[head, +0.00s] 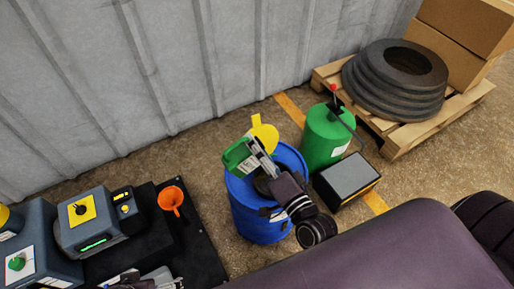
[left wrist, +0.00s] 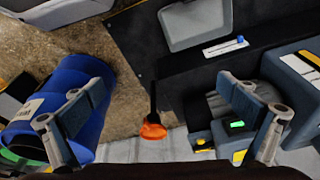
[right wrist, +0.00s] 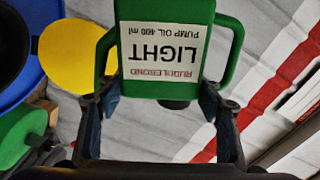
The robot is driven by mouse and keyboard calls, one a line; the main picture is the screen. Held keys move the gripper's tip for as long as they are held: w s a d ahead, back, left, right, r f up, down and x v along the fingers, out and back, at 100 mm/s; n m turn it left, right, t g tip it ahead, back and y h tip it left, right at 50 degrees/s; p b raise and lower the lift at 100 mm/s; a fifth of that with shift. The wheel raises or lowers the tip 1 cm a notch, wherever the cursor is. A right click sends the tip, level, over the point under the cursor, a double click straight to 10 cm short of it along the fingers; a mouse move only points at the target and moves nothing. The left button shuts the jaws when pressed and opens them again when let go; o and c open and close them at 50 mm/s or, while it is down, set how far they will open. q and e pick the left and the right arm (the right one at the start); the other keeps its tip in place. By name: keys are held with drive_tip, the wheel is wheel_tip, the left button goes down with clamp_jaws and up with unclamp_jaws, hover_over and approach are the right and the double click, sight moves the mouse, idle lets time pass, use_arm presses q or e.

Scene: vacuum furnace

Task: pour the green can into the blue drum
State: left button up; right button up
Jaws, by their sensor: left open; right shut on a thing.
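The green can (head: 237,157) is above the left rim of the blue drum (head: 258,220) in the head view and looks tilted. My right gripper (head: 262,160) is shut on the green can. In the right wrist view, the green can (right wrist: 168,45) sits between the fingers, its white pump oil label upside down. A dark round part shows below its label. I cannot see any liquid. The blue drum also shows at the left of the left wrist view (left wrist: 82,75). My left gripper (left wrist: 160,115) is open and empty, away from the drum.
A yellow disc (head: 264,136) is at the drum's back rim. A green tank (head: 327,138) and a grey box (head: 350,176) stand close on the right. An orange funnel (head: 171,197) is on the black surface at left. A pallet (head: 402,145) holds tyres and cartons.

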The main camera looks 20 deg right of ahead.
use_arm(q)
drive_tip(key=shift+f+p, duration=0.45)
drive_tip(key=shift+f, duration=1.35)
use_arm(e)
drive_tip(key=shift+w+d+r+m, duration=0.1)
drive_tip(key=shift+d+r+m, duration=0.45)
drive_tip(key=shift+m, duration=0.25)
idle(5.4)
